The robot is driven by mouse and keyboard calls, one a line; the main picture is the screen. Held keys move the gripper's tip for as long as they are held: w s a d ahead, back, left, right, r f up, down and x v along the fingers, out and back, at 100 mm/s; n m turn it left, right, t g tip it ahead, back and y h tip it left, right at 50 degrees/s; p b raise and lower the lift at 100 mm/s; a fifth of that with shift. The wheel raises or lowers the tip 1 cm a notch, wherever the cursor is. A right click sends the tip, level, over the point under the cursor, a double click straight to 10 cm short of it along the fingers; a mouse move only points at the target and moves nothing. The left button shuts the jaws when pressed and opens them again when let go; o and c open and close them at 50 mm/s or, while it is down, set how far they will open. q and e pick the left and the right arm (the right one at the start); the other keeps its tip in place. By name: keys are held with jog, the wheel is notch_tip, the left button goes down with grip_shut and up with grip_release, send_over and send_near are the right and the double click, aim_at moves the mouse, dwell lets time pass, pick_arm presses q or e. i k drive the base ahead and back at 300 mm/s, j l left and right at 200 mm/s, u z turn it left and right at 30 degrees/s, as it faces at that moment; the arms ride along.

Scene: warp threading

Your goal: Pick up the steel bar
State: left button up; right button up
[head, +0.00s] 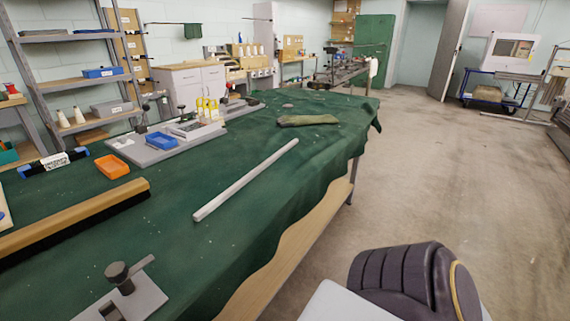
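The steel bar (246,180) is a long, light grey, square-edged bar. It lies on the green cloth of the table (290,165), slanting from near the middle of the picture up towards the right. Nothing touches or covers it. Neither of my grippers shows in the head view.
A wooden brush (75,215) and a grey fixture with a dark knob (125,290) lie nearer. An orange tray (112,167), a blue tray (160,141) and a folded olive cloth (307,120) are also on the table. Cloth around the bar is clear.

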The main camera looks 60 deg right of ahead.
aim_at(213, 204)
jog(key=z, duration=1.55)
